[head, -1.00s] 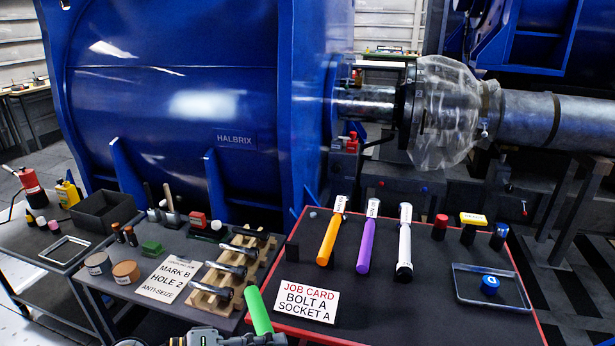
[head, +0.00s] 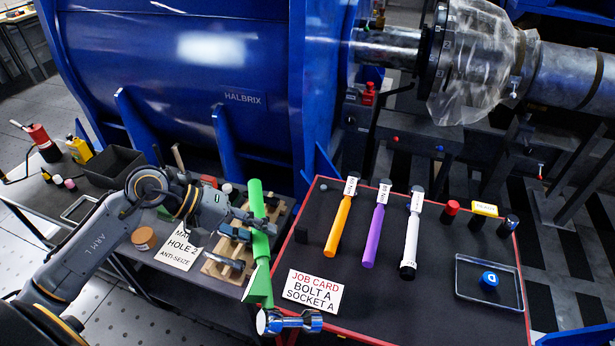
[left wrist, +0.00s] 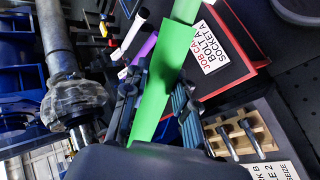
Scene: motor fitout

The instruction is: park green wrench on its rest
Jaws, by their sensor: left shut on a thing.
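The green wrench (head: 257,255) has a long green handle and a chrome head at its lower end. My left gripper (head: 258,224) is shut on the handle and holds it above the gap between the grey bench and the red-edged table. In the left wrist view the green handle (left wrist: 160,75) runs between the two dark fingers (left wrist: 158,100). Orange (head: 340,222), purple (head: 375,232) and white (head: 411,240) handled tools lie side by side on the red-edged table (head: 380,290). I cannot tell which spot is the green wrench's rest.
The job card (head: 313,290) lies at the table's front left. A tray (head: 470,292) with a blue round part (head: 489,280) is at the right. A wooden rack (head: 222,270) with metal tools lies under my left arm. The blue HALBRIX housing (head: 210,110) stands behind.

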